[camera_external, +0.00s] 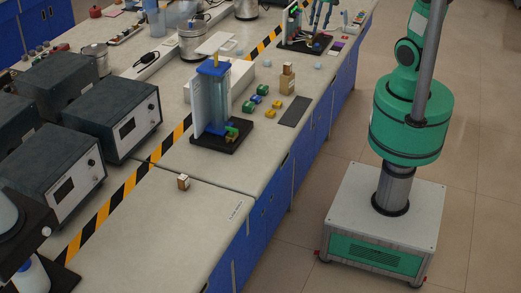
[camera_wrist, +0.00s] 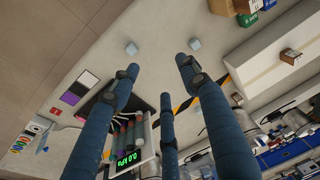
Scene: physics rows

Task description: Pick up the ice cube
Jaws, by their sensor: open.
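Two small pale blue cubes that look like ice cubes lie on the bench. In the wrist view one cube (camera_wrist: 131,48) is left of centre and the other cube (camera_wrist: 195,44) is to its right. In the external view they are a left cube (camera_external: 267,63) and a right cube (camera_external: 318,66), both tiny. My gripper (camera_wrist: 160,72) has dark blue fingers spread apart, with nothing between them. Its fingertips appear below both cubes in the wrist picture, and I see no contact. My gripper (camera_external: 321,20) also shows at the top of the external view.
A small device with a green display (camera_wrist: 125,158) stands close to my fingers. Bare bench surrounds the cubes. The bench edge drops to the floor.

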